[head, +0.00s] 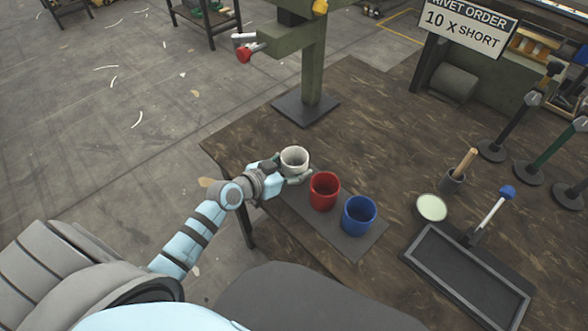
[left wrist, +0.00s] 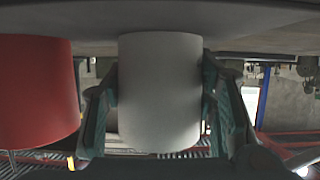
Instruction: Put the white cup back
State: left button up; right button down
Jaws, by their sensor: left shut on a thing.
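The white cup (head: 294,160) is upright at the left end of a row of cups, at the far left end of the dark mat (head: 365,243). My left gripper (head: 289,172) is shut on the white cup, and the left wrist view shows a finger on each side of the cup (left wrist: 160,92). The red cup (head: 324,191) stands beside it on the mat and also shows in the left wrist view (left wrist: 38,92). I cannot tell whether the white cup touches the mat. My right gripper is not in view.
A blue cup (head: 358,215) stands to the right of the red one. A green press post (head: 313,65) rises behind the cups. A black tray (head: 468,280), a pale round dish (head: 431,208) and a blue-knobbed lever (head: 493,210) are at the right.

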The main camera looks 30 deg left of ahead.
pick_arm(q)
jog(key=o, duration=1.1)
jog(key=shift+o, duration=0.2)
jog(key=shift+s+r, duration=0.15)
jog(key=shift+r, duration=0.1)
jog(key=p+v, duration=0.3)
jog(key=v, duration=0.9)
jog(key=shift+f, duration=0.1)
jog(key=shift+f, duration=0.1)
